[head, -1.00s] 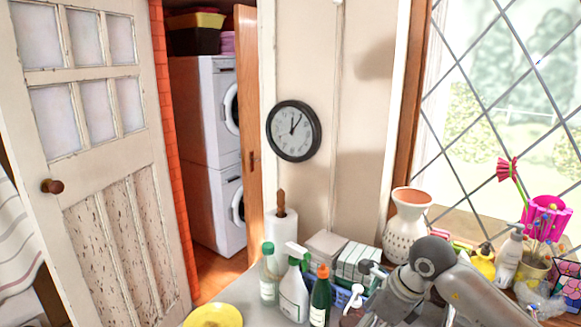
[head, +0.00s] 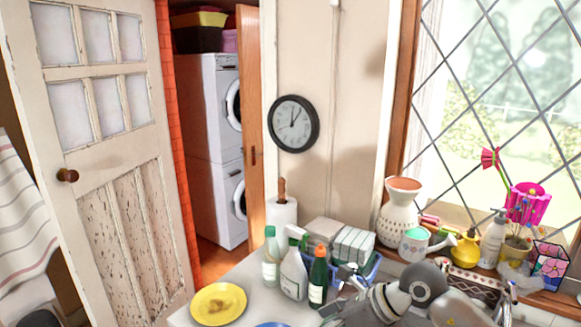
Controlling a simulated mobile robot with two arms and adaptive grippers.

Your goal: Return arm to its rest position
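My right arm (head: 425,285) comes in from the lower right, grey and jointed, low over the worktop. My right gripper (head: 338,312) is at its left end near the bottom edge, beside the bottles. Its fingertips are not clear, so I cannot tell whether it is open or holds anything. My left arm and gripper are not in view.
A green bottle (head: 318,277), a white spray bottle (head: 294,275) and a blue basket (head: 370,268) stand close to my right arm. A yellow plate (head: 206,312) lies on the worktop (head: 243,283). A watering can (head: 415,244) and vase (head: 394,222) stand by the window.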

